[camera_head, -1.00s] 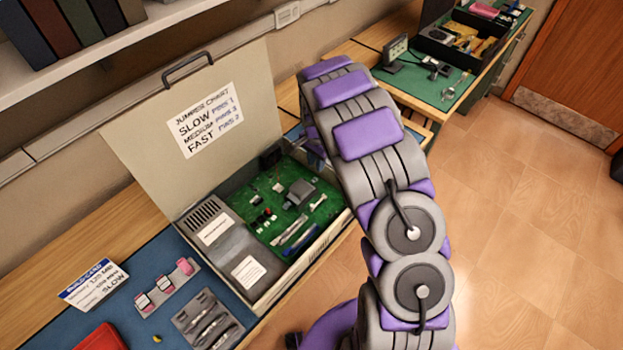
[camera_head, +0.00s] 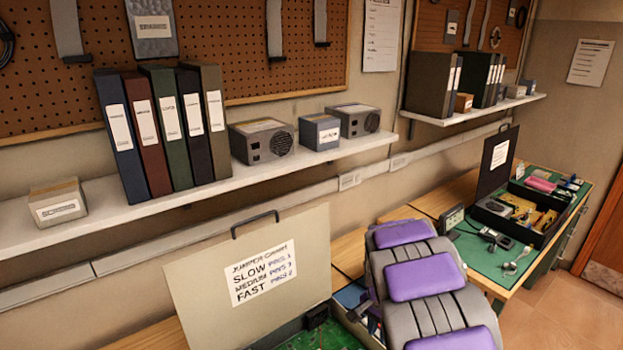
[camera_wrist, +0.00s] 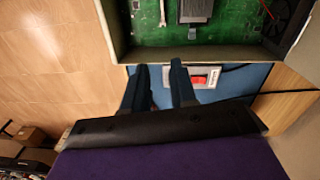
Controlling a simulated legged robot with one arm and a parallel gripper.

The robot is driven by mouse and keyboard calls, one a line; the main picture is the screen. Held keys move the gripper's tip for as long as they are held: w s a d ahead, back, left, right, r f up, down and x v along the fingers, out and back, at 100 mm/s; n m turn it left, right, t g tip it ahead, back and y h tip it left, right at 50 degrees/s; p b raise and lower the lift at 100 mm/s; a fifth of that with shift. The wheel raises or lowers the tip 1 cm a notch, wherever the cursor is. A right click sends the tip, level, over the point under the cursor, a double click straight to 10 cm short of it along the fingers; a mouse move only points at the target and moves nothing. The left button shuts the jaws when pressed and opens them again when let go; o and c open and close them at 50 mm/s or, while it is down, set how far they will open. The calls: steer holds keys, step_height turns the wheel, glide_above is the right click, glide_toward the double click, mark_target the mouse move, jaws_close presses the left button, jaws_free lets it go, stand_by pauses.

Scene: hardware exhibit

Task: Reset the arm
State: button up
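My arm, grey with purple pads, rises from the bottom right of the head view and hides my gripper there. In the wrist view my gripper (camera_wrist: 162,72) shows two dark fingers, apart, with nothing between them. They point at the edge of the open case, whose green circuit board (camera_wrist: 200,38) lies beyond the fingertips. Behind the fingers is a blue mat (camera_wrist: 235,80) with a red and white item (camera_wrist: 206,77) on it. In the head view the case's raised lid (camera_head: 215,310) carries a jumper chart reading slow, medium, fast.
A wall shelf (camera_head: 100,222) holds binders, a small box and grey power-supply-like units above the bench. A second bench with a green mat (camera_head: 470,250) and an open black case (camera_head: 512,225) stands at the right.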

steer(key=s+r+n, duration=0.2)
steer(key=s+r, duration=0.4)
steer(key=s, duration=0.3)
steer(key=s+r+n, duration=0.2)
steer(key=s+r, duration=0.5)
steer(key=s, duration=0.2)
steer(key=s+a+r+n, duration=0.1)
steer(key=s+n, duration=0.1)
steer(key=s, duration=0.7)
steer(key=s+a+n+g, duration=0.1)
steer(key=s+a+n, duration=0.1)
steer(key=s, duration=0.8)
steer(key=shift+r+n+y, duration=0.3)
steer(key=shift+r+n, duration=0.1)
steer(key=shift+n, duration=0.3)
